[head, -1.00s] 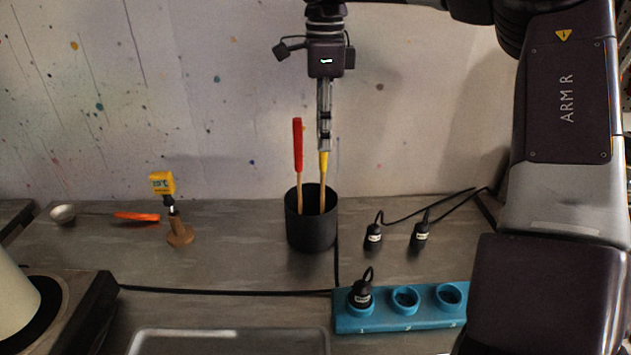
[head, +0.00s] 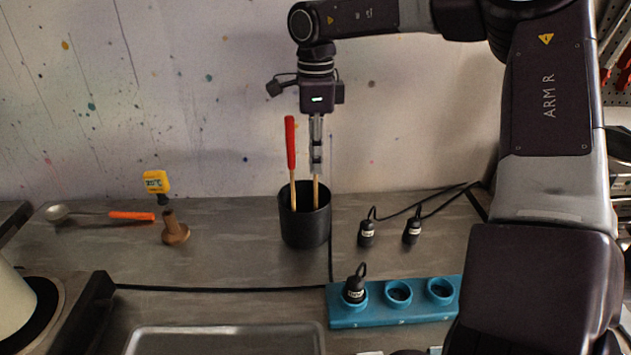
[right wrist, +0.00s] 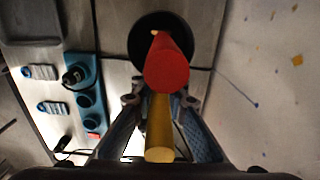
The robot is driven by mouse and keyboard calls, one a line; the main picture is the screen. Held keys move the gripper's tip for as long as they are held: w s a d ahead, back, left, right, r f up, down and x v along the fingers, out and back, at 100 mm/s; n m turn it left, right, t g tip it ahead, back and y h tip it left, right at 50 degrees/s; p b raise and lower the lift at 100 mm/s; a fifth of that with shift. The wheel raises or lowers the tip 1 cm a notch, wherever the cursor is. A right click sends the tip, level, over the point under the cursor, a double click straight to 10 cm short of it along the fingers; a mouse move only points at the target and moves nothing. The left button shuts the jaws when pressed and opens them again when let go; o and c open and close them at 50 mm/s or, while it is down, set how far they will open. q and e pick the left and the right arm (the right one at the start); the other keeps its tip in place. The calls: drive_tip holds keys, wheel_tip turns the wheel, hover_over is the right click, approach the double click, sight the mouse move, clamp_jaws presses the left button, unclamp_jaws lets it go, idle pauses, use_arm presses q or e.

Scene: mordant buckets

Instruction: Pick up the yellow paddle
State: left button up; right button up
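The yellow paddle stands in a black pot (head: 305,228). In the head view only its wooden shaft (head: 316,195) shows, with the yellow handle hidden behind my fingers. My right gripper (head: 316,168) points down over it. In the right wrist view the yellow handle (right wrist: 159,130) lies between the two fingers of the gripper (right wrist: 160,101). A gap seems to show on each side, so the fingers look open around it. My left gripper is in neither view.
A red-handled paddle (head: 290,142) stands close beside it in the same pot. A blue block (head: 378,318) with round sockets, black plugs (head: 366,236) with cables, a yellow thermometer (head: 156,182) and an orange-handled ladle (head: 132,216) are on the counter.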

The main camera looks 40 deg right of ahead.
clamp_jaws()
drive_tip(key=shift+r, duration=0.15)
wheel_tip(320, 180, up, 10)
drive_tip(key=shift+f, duration=0.1)
idle(0.3)
wheel_tip(320, 180, up, 6)
drive_tip(key=p, duration=0.6)
idle(0.4)
